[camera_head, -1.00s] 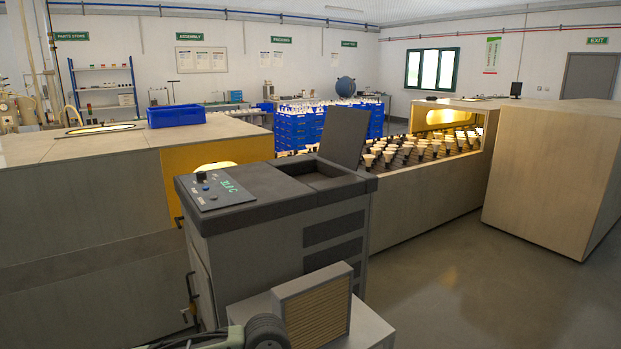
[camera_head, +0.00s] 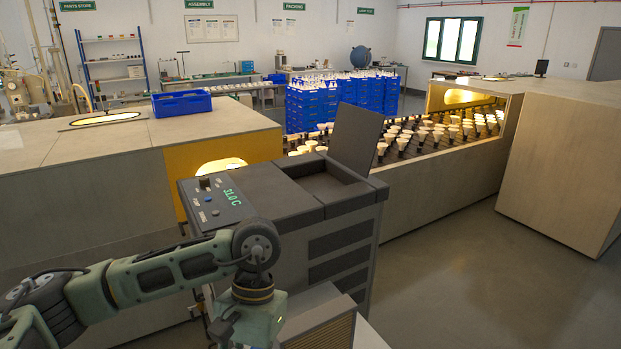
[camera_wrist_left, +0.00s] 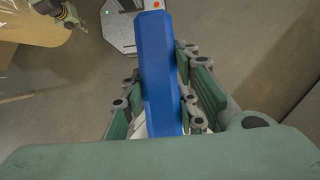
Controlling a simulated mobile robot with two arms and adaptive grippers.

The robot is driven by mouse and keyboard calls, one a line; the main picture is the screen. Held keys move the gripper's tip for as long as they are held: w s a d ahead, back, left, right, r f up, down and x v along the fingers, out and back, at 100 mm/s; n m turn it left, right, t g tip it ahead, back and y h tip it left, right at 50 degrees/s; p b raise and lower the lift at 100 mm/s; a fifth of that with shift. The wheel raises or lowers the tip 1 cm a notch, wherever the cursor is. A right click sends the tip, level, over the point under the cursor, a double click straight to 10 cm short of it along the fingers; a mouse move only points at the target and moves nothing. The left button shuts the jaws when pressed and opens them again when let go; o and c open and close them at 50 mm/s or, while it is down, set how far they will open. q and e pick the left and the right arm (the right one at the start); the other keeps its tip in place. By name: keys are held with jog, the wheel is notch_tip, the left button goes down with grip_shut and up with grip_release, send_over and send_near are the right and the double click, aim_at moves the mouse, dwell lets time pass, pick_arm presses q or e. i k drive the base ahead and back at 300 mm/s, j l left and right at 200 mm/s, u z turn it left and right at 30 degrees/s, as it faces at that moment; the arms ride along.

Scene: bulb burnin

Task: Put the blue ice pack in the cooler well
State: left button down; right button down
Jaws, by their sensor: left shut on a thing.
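The blue ice pack (camera_wrist_left: 160,70) is a long blue block in the left wrist view. My left gripper (camera_wrist_left: 160,88) is shut on it, with a finger against each side. In the head view my left arm reaches in from the lower left in front of the cooler; its gripper and the pack are below the picture's edge. The grey cooler (camera_head: 265,235) has its lid (camera_head: 357,138) standing open over the dark well (camera_head: 332,188). The well's floor is hidden. A small green gripper-like part, perhaps my right gripper (camera_wrist_left: 68,14), shows at the wrist view's top left; its jaws are unclear.
The cooler's panel (camera_head: 213,198) reads 31.0 C. A slatted box (camera_head: 325,334) stands before it at the bottom. A wooden bench (camera_head: 100,155) with a blue tray (camera_head: 181,103) is left. A conveyor with several bulbs (camera_head: 440,133) runs behind right. The floor (camera_head: 450,275) at right is clear.

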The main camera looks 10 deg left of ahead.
aim_at(329, 188)
jog(key=i+l+u, duration=0.15)
jog(key=i+l, duration=0.15)
jog(key=i+l+u, duration=0.1)
jog(key=i+l, duration=0.15)
jog(key=l, duration=0.2)
jog(key=i+l+u, duration=0.15)
jog(key=i+l, duration=0.15)
jog(key=i+l+u, duration=0.1)
jog(key=l, duration=0.45)
jog(key=i, duration=0.1)
